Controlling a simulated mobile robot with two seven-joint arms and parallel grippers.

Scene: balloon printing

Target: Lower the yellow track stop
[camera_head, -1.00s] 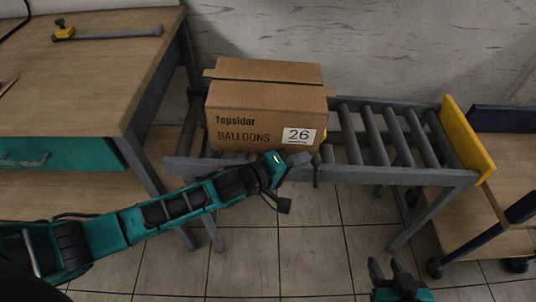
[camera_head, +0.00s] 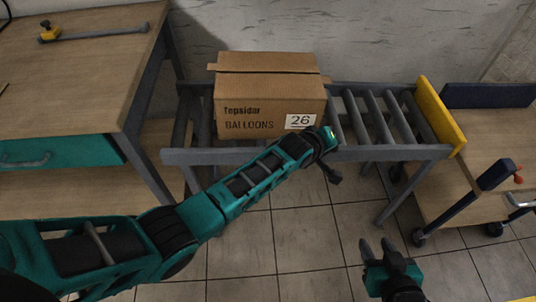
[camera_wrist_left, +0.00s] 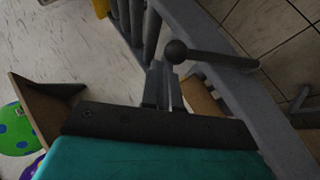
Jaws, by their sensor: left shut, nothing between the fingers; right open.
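The yellow track stop (camera_head: 441,115) is a yellow board standing upright across the right end of the roller conveyor (camera_head: 370,153). In the left wrist view, a dark lever with a round knob (camera_wrist_left: 176,52) lies by the conveyor's side rail, just beyond my left fingertips. My left gripper (camera_wrist_left: 163,90) is shut and empty; I cannot tell whether it touches the knob. In the head view its fingers are hard to make out against the front rail, right of the box's lower corner. My right gripper (camera_head: 377,250) is open and empty, low over the floor in front of the conveyor.
A cardboard balloon box (camera_head: 265,100) marked 26 sits on the rollers, left of the stop. A wooden desk (camera_head: 75,75) stands at left. A wheeled cart (camera_head: 440,185) stands at right. The rollers between box and stop are clear. Balloons (camera_wrist_left: 18,130) show in the left wrist view.

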